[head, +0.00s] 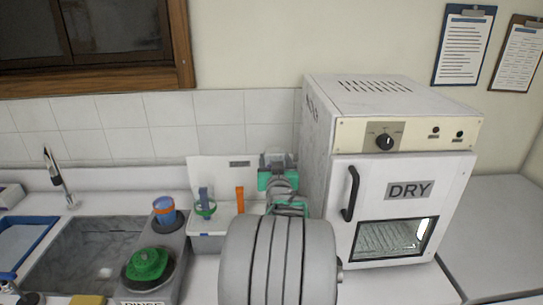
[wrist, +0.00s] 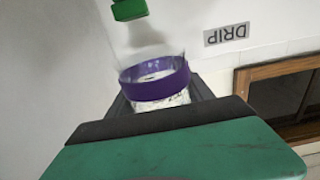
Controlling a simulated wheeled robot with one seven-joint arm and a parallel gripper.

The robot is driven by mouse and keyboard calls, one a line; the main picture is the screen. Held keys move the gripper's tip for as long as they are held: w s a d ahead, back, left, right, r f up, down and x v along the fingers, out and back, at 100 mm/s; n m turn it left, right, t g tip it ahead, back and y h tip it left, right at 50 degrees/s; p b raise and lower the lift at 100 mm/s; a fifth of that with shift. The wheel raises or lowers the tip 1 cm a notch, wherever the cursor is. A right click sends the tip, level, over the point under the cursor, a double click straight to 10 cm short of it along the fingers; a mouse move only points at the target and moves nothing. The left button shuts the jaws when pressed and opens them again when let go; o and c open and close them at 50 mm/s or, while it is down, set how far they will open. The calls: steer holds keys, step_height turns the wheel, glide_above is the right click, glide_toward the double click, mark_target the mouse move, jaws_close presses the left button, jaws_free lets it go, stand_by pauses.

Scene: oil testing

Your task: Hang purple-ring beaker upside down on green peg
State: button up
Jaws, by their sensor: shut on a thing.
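The purple-ring beaker (wrist: 155,80) is clear glass with a wide purple band, held between my gripper's jaws (wrist: 155,100) in the wrist view. A green peg (wrist: 130,10) shows at the top of that view, near the beaker's far end. I cannot tell whether it is inside the glass or beyond it. In the head view my gripper (head: 278,180) is in front of the right part of the white drip rack (head: 222,172). My arm and gripper hide the beaker and green peg there.
The DRY oven (head: 400,190) stands close on the right. A blue-and-orange item (head: 164,210), a green item (head: 147,264) and the sink (head: 90,255) are left.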

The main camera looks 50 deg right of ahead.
steer(key=f+b, duration=0.6)
steer(key=f, duration=0.4)
steer(key=shift+s+f, duration=0.2)
steer(key=shift+f+b, duration=0.6)
steer(key=shift+b, duration=0.3)
steer(key=shift+r, duration=0.1)
steer(key=shift+s+a+b, duration=0.1)
steer(key=shift+b, duration=0.3)
steer(key=shift+f+b, duration=0.5)
steer(key=shift+b, duration=0.2)
steer(key=o, duration=1.5)
steer(key=shift+c, duration=0.2)
